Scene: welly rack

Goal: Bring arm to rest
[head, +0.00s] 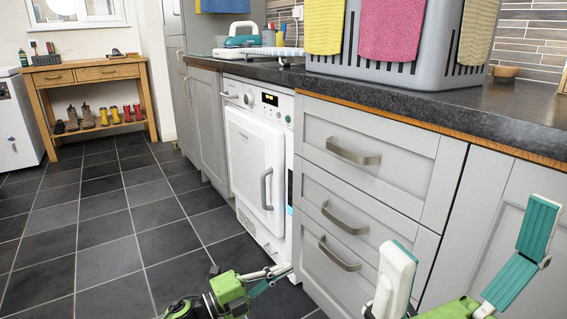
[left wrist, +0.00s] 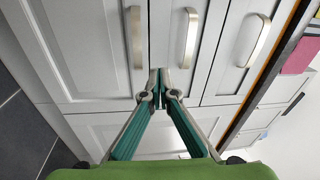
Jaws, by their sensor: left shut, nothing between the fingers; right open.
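My left gripper (head: 278,272) is low in front of the white washing machine and the grey drawers, at the bottom of the head view. In the left wrist view its two teal-padded fingers (left wrist: 161,84) meet at the tips, with nothing between them. Grey drawer fronts with metal handles lie beyond the tips. My right gripper (head: 468,248) is at the bottom right of the head view, its two fingers spread wide and empty, in front of the grey cupboards. Most of both arms is out of view.
A dark worktop (head: 440,98) runs above the drawers (head: 365,200) and washing machine (head: 257,160), carrying a grey basket (head: 400,55) with cloths. A wooden rack (head: 95,75) with several boots (head: 88,117) stands at the far left. The tiled floor (head: 110,215) is clear.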

